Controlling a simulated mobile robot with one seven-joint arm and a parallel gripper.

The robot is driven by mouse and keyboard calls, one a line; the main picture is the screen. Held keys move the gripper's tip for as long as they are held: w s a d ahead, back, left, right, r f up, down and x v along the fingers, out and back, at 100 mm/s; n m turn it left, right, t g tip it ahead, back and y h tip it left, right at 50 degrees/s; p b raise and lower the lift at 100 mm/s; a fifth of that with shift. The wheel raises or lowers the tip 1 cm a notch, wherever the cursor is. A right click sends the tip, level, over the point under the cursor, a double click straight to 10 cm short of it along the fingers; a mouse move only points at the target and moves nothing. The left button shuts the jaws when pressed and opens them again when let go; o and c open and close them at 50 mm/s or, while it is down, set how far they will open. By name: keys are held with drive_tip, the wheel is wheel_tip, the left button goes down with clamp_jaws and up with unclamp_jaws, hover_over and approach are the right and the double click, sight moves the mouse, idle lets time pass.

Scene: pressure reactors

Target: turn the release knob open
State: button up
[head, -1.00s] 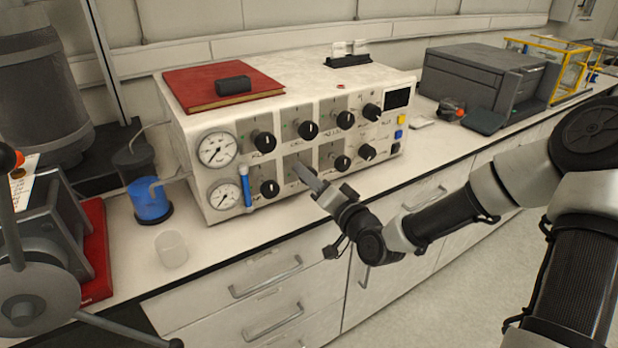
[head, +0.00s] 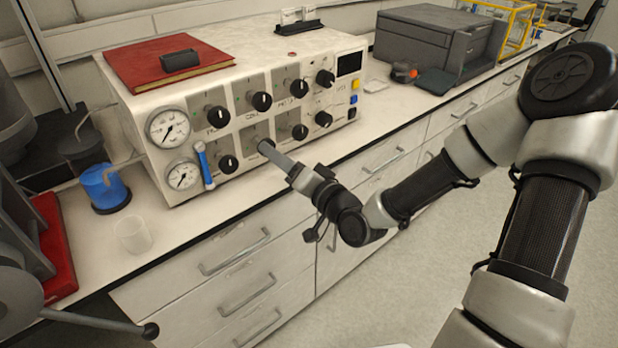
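The white control box (head: 250,52) has a front panel with several black knobs in two rows. The labels are too small to read, so I cannot tell which one is the release knob. My gripper (head: 272,153) is in front of the lower row, its grey fingers pointing at the panel between the lower-left knob (head: 228,164) and another lower knob (head: 299,132). A dark shape, perhaps a knob, shows at the fingertips. The fingers overlap in this view, so their opening and any contact are hidden.
A clear beaker (head: 133,235) and a blue container (head: 104,187) stand left on the counter. A red book (head: 130,68) lies on the box. A grey machine (head: 437,40) stands farther right.

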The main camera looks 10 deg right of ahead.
drive_tip(key=p+v, duration=0.9)
drive_tip(key=v, duration=0.3)
drive_tip(key=shift+s+d, duration=0.15)
